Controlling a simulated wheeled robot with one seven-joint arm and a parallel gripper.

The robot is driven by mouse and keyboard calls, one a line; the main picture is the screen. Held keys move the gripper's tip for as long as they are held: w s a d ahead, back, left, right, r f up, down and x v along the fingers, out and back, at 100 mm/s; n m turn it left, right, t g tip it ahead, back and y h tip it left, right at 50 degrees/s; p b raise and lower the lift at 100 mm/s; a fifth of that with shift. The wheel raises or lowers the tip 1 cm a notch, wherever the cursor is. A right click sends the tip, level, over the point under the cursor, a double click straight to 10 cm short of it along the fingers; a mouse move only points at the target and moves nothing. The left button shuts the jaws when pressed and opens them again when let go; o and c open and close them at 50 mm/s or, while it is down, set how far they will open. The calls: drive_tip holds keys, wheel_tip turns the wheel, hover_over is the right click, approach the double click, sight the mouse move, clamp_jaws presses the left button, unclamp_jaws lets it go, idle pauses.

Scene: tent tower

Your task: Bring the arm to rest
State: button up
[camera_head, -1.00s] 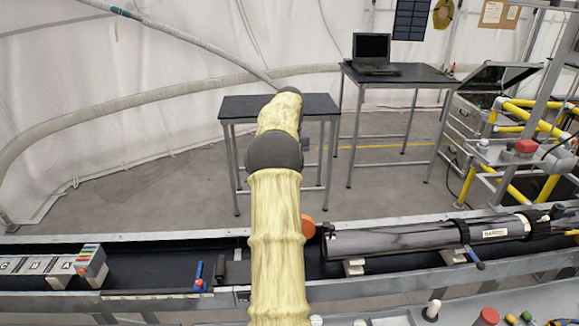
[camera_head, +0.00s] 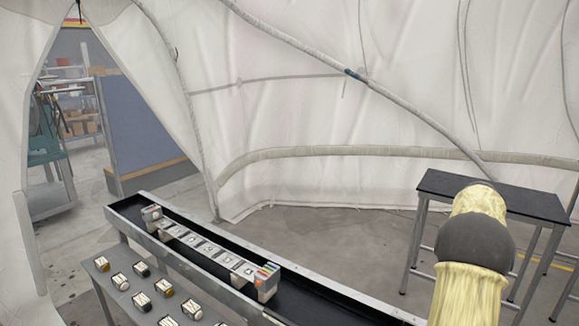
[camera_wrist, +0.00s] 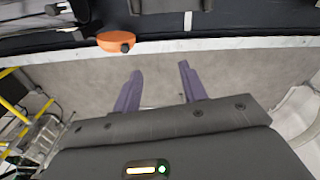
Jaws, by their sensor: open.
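My gripper (camera_wrist: 158,90) shows in the wrist view with its two purple-grey fingers spread apart and nothing between them. The grey floor and the pale edge of a trough lie beyond the fingertips. An orange round knob (camera_wrist: 115,42) is beyond and left of the fingers, apart from them. In the head view my arm, in its yellow cover, rises at the lower right. The gripper itself is hidden in that view.
A black-topped table (camera_head: 500,195) stands behind my arm. A long black trough (camera_head: 330,300) runs across the front, holding a row of lettered blocks (camera_head: 205,248). Small labelled items sit on a grey shelf (camera_head: 105,285) at lower left. Open floor lies behind the trough.

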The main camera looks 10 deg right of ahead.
drive_tip(key=w+a+f+n+t, duration=0.1)
drive_tip(key=a+f+n, duration=0.15)
drive_tip(key=a, duration=2.15)
drive_tip(key=s+a+f+n, duration=0.2)
drive_tip(key=s+a, duration=0.4)
drive_tip(key=a, duration=0.3)
drive_tip(key=s+a+f+n+t, duration=0.1)
drive_tip(key=s+a+f+n, duration=0.1)
drive_tip(key=s+a, duration=0.5)
drive_tip(key=shift+s+a+f+n, duration=0.3)
drive_tip(key=shift+a+n, duration=0.35)
drive_tip(key=shift+a, duration=0.5)
drive_tip(key=shift+r, duration=0.1)
drive_tip(key=shift+c, duration=0.6)
drive_tip(key=shift+d, duration=0.2)
